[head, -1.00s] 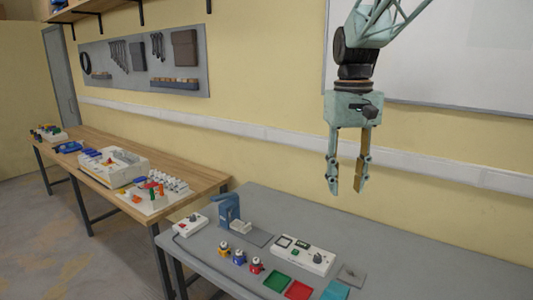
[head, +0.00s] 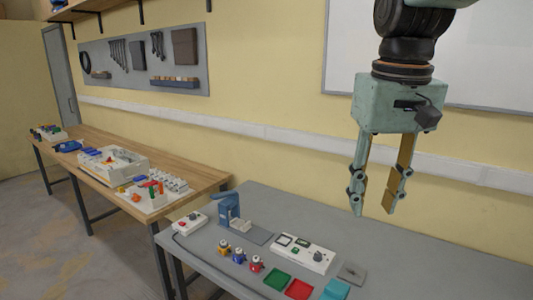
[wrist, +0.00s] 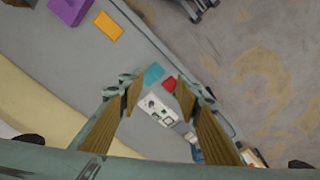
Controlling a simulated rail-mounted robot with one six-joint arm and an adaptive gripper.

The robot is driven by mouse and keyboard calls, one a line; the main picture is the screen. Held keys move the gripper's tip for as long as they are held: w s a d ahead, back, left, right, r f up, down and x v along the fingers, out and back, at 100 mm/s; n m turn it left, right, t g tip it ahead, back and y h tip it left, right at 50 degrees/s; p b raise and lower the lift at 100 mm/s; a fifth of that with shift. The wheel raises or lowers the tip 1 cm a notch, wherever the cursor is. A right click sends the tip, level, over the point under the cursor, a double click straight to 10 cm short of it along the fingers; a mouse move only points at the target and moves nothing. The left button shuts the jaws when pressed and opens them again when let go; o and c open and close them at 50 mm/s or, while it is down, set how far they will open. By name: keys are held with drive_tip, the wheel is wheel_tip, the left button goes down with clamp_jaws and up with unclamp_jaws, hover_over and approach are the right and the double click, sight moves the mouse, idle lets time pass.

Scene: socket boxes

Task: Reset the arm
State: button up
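My gripper (head: 373,212) hangs in the air above the grey table (head: 420,250), fingers pointing down, in the upper right of the head view. Its two fingers are apart with nothing between them. In the wrist view, my gripper (wrist: 158,82) is open and empty, with the table far below. Small items on the table show between and beyond the fingers there.
The grey table holds a blue press (head: 228,208), a white control box (head: 304,254), a green tray (head: 277,280), a red tray (head: 298,289) and small coloured parts. A wooden bench (head: 90,138) with boxes stands left. A whiteboard (head: 345,50) hangs behind my arm.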

drive_tip(key=s+f+t, duration=0.1)
drive_tip(key=s+f, duration=0.2)
drive_tip(key=s, duration=0.8)
drive_tip(key=s+f+t+b, duration=0.1)
drive_tip(key=s+f, duration=0.2)
drive_tip(key=s, duration=0.8)
drive_tip(key=shift+s+f+m+t, duration=0.2)
drive_tip(key=shift+m+t, duration=0.1)
drive_tip(key=shift+m, duration=0.1)
